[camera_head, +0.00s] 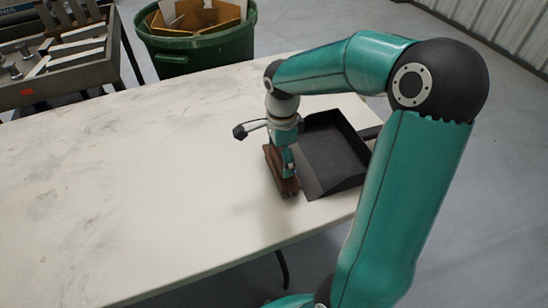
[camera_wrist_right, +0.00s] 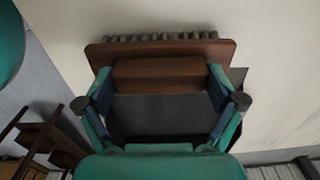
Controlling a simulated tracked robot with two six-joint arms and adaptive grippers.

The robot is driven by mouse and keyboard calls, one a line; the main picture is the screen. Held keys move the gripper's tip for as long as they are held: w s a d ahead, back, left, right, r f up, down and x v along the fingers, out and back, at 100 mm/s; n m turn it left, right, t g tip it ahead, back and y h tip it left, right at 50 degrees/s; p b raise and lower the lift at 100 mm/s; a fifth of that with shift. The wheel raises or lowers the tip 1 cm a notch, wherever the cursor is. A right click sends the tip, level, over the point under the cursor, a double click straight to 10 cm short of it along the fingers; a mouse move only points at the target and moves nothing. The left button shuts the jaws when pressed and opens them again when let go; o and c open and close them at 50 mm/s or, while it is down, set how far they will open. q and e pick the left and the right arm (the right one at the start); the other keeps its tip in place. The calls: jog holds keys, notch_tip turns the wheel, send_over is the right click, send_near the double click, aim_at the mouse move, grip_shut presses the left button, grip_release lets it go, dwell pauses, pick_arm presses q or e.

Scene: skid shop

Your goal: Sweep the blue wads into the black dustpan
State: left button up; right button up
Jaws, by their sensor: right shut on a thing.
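The black dustpan (camera_head: 331,150) lies on the white table near its right edge, with its open side toward the lower left. My right gripper (camera_head: 287,170) is shut on a brown brush (camera_head: 272,160) beside the dustpan's open side. In the right wrist view the brush (camera_wrist_right: 160,75) sits across between the fingers, with grey bristles along its far edge. Part of the dustpan (camera_wrist_right: 165,115) shows behind it. I see no blue wads in either view; the arm, the brush or the dustpan walls may hide them. My left gripper is not in view.
The white table (camera_head: 130,190) is bare to the left of the brush. A green bin (camera_head: 200,50) with cardboard stands on the floor behind it. A grey tray of metal parts (camera_head: 70,70) is at the back left.

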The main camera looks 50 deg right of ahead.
jog(key=shift+s+d+r, duration=0.1)
jog(key=shift+s+d, duration=0.45)
jog(key=shift+d, duration=0.25)
jog(key=shift+s+d+r, duration=0.1)
jog(key=shift+s+d, duration=0.4)
jog(key=shift+d, duration=0.25)
jog(key=shift+s+d, duration=0.1)
jog(key=shift+d, duration=0.05)
jog(key=shift+s+d, duration=0.7)
jog(key=shift+d, duration=0.3)
jog(key=shift+d, duration=0.1)
jog(key=shift+s+d+r+p, duration=0.15)
jog(key=shift+s+d+p, duration=0.15)
jog(key=shift+s+d, duration=0.65)
jog(key=shift+w, duration=0.2)
